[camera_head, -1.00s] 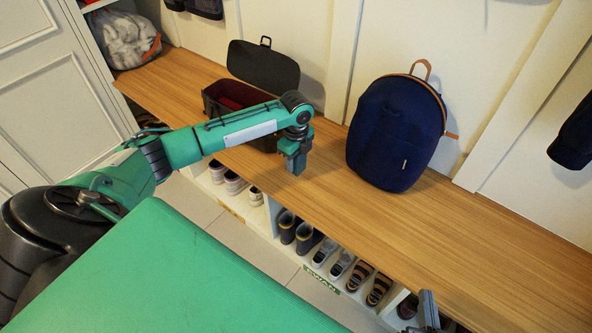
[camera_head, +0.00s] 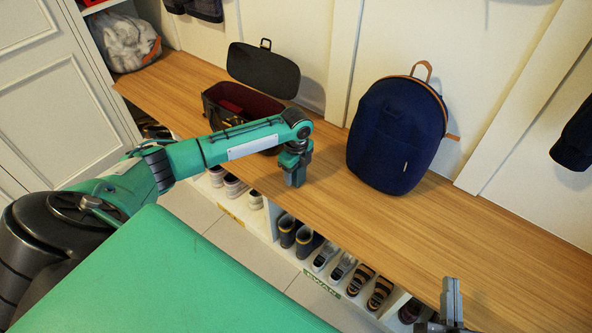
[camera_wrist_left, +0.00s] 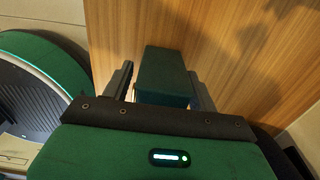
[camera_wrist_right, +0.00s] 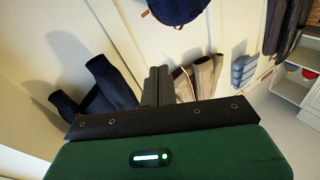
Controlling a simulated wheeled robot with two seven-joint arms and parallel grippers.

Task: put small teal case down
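The small teal case (camera_wrist_left: 163,72) is a dark teal block at the wooden bench top. In the left wrist view it lies between the two fingers of my left gripper (camera_wrist_left: 160,88). The fingers are spread, with narrow gaps beside the case, so the gripper looks open around it. In the head view my left gripper (camera_head: 296,176) is low over the bench, and the case is hard to tell from the fingers. My right gripper (camera_head: 452,302) is near the bench's front edge at lower right. Its fingers (camera_wrist_right: 156,85) are together and empty.
The wooden bench (camera_head: 490,245) is clear at right. An open dark case with red lining (camera_head: 240,98) stands behind my left arm. A navy backpack (camera_head: 398,135) stands against the wall. Several shoes (camera_head: 340,268) sit in cubbies below. A grey bag (camera_head: 125,42) is at far left.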

